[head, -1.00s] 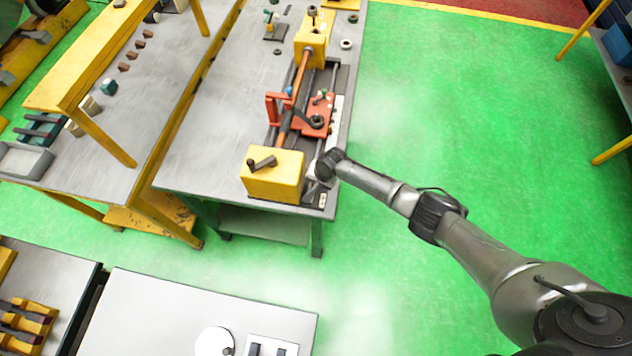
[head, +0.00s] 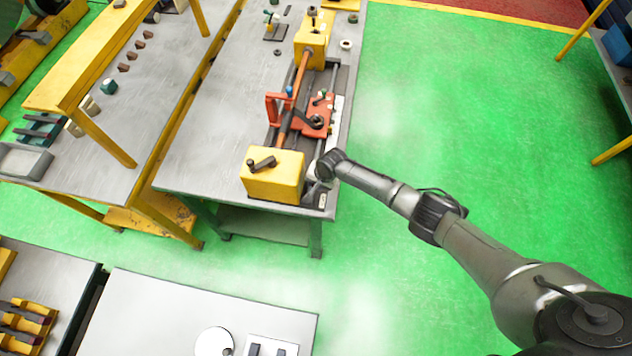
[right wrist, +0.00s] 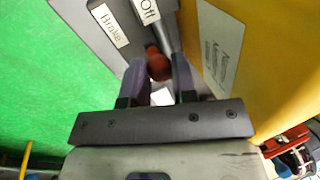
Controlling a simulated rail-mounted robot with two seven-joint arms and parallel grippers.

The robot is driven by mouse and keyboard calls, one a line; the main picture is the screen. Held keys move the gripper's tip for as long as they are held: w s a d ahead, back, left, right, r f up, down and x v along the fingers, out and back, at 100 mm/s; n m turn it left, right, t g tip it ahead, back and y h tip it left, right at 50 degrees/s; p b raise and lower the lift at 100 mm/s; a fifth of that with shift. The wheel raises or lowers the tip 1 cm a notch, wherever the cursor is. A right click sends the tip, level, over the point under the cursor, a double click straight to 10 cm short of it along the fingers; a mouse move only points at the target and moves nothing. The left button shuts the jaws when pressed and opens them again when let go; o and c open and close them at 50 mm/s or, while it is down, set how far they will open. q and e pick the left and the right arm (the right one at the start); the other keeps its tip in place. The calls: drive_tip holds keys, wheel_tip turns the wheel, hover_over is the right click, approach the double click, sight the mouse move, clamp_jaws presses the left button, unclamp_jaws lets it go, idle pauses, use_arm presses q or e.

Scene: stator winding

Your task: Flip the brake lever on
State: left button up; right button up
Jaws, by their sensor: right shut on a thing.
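The brake lever has a red knob (right wrist: 159,66); it sits between the two fingers of my right gripper (right wrist: 160,78) in the right wrist view. The fingers are shut on it. A grey panel beside the lever carries a "Brake" label (right wrist: 110,25) and an "Off" label (right wrist: 149,10). In the head view my right gripper (head: 314,176) is at the near right corner of the winding machine, beside its yellow housing (head: 273,176). The lever is hidden there by my wrist. My left gripper is not in view.
The machine stands on a grey workbench (head: 205,150). A red carriage (head: 316,119) and a copper-coloured shaft lie along its middle. Another grey bench with a yellow frame (head: 108,137) stands to the left. Green floor to the right is clear.

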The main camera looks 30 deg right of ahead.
drive_tip(key=n, duration=0.1)
drive_tip(key=d+n+b, duration=0.1)
drive_tip(key=n, duration=0.1)
drive_tip(key=shift+s+d+f+g+y, duration=0.1)
drive_tip(key=shift+s+f+g+y, duration=0.05)
drive_tip(key=shift+s+g+y, duration=0.2)
drive_tip(key=d+n+b, duration=0.1)
drive_tip(key=n, duration=0.1)
drive_tip(key=n+g+b, duration=0.1)
drive_tip(key=shift+d+n, duration=0.35)
drive_tip(key=shift+n, duration=0.05)
drive_tip(key=d+n+b, duration=0.1)
drive_tip(key=n, duration=0.1)
drive_tip(key=n+g+b, duration=0.1)
drive_tip(key=n+b, duration=0.1)
drive_tip(key=shift+w+d+y, duration=0.1)
drive_tip(key=shift+d+y, duration=0.15)
drive_tip(key=shift+d, duration=0.15)
drive_tip(key=shift+w+d+n+g+b, duration=0.15)
drive_tip(key=shift+d+n+g+b, duration=0.15)
drive_tip(key=shift+n+b, duration=0.35)
drive_tip(key=shift+w+d+n+g+b, duration=0.1)
drive_tip(key=shift+d+n+g+b, duration=0.25)
drive_tip(key=shift+n, duration=0.5)
drive_tip(key=o, duration=0.9)
